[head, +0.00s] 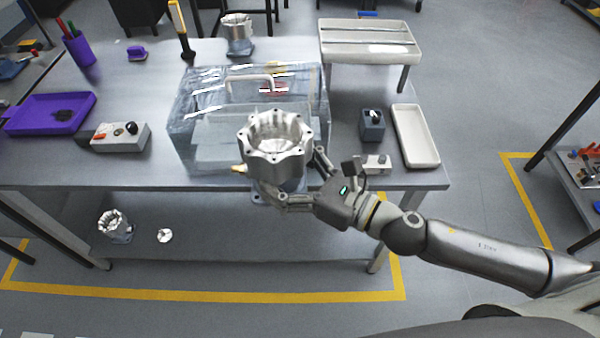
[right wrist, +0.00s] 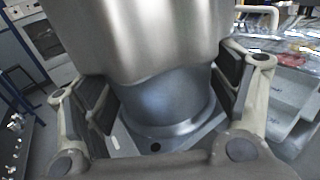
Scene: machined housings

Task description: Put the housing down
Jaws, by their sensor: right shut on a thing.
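A silvery machined housing (head: 273,150) with a scalloped open top stands upright in my right gripper (head: 285,188), in front of the clear box. In the right wrist view the housing (right wrist: 145,40) fills the upper middle, above a smooth blue-grey lower part with a flange. The right gripper's padded fingers (right wrist: 165,100) are on both sides of that lower part. I cannot tell whether its base touches the table. A second housing (head: 238,33) stands at the back of the table, and a third (head: 114,225) is on the lower shelf. My left gripper is not in view.
A clear box (head: 200,100) with a handle stands directly behind the held housing. A grey control box (head: 120,137) and purple tray (head: 50,113) are at left. A small dark box (head: 372,125), a white tray (head: 415,136) and a raised rack (head: 370,42) are at right.

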